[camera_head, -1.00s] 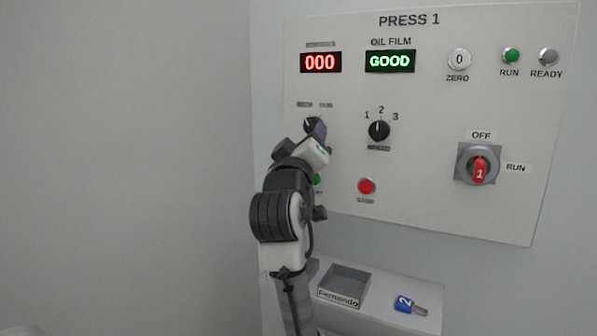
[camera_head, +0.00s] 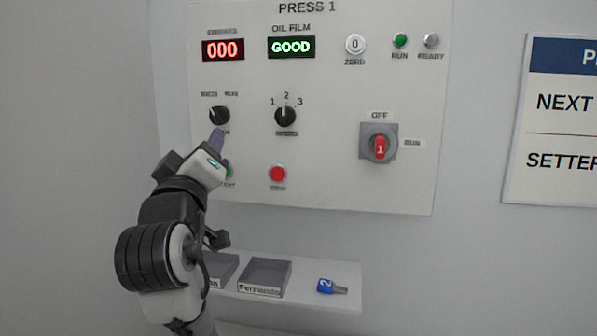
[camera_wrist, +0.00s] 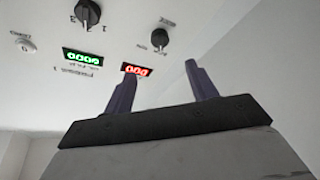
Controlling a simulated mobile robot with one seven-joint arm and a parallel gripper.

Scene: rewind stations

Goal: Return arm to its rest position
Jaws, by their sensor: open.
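My gripper (camera_head: 217,141) is in front of the lower left part of the PRESS 1 panel (camera_head: 330,185), just below the left black selector knob (camera_head: 219,116). In the wrist view my gripper (camera_wrist: 158,75) shows two purple fingers spread apart with nothing between them. The same left knob (camera_wrist: 159,38) appears beyond the fingers, apart from them. My arm partly covers a green button (camera_head: 229,172) on the panel.
A red stop button (camera_head: 278,174), a 1-2-3 knob (camera_head: 285,116) and a red-handled OFF/RUN switch (camera_head: 379,147) are on the panel. Below, a shelf (camera_head: 310,297) bears grey trays (camera_head: 264,275) and a blue-tagged key (camera_head: 330,287). A sign (camera_head: 560,120) hangs at right.

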